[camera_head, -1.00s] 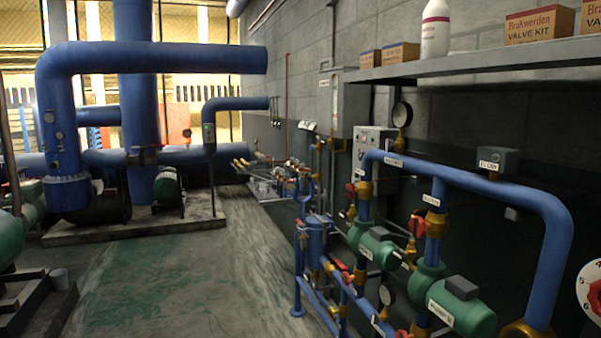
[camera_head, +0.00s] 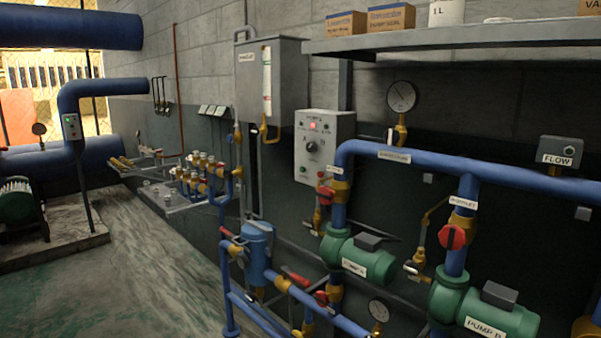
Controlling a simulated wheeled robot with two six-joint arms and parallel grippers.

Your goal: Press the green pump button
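A light grey control box (camera_head: 332,155) is mounted on the wall near the middle of the view. Its face has a lit red lamp (camera_head: 312,126) and a black rotary knob (camera_head: 311,146) below it. Small marks low on the face are too small to tell apart, and I cannot make out a green button for certain. Two green pumps, PUMP A (camera_head: 362,258) and PUMP B (camera_head: 490,315), sit on the blue piping below and to the right of the box. Neither of my grippers is in view.
Blue piping with red-handled valves (camera_head: 453,237) stands in front of the wall. A grey shelf (camera_head: 450,38) carrying cartons juts out above. A pressure gauge (camera_head: 402,96) is right of the box. Open concrete floor (camera_head: 130,270) lies at the left.

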